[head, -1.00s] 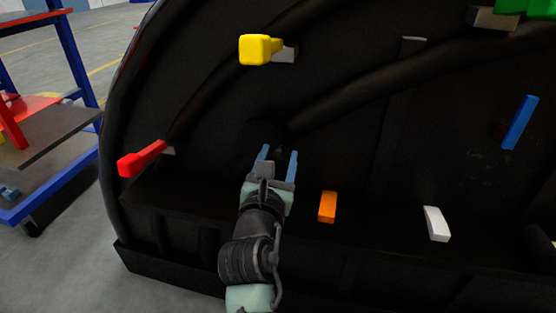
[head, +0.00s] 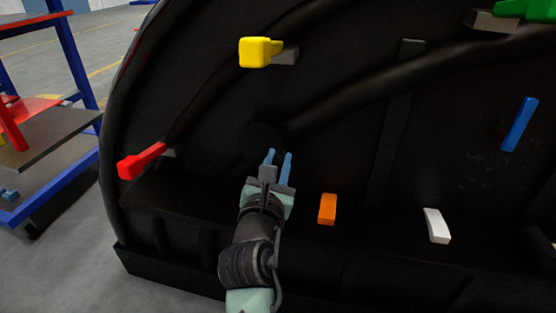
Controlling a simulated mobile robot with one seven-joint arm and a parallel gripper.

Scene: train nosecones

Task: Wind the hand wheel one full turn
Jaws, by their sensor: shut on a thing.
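The hand wheel (head: 261,138) is a dark round shape on the black nosecone panel, left of centre in the head view. It is nearly as dark as the panel, so its outline is hard to make out. My gripper (head: 279,158) is at the wheel's lower right edge. Its two blue fingers are closed on a small dark part there, which looks like the wheel's handle. That part is mostly hidden between the fingers.
Around the wheel are a yellow handle (head: 257,52), a red handle (head: 142,161), an orange block (head: 327,209), a white block (head: 437,226), a blue bar (head: 519,124) and a green part (head: 526,9). A blue-framed rack (head: 72,55) stands at the left, over grey floor.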

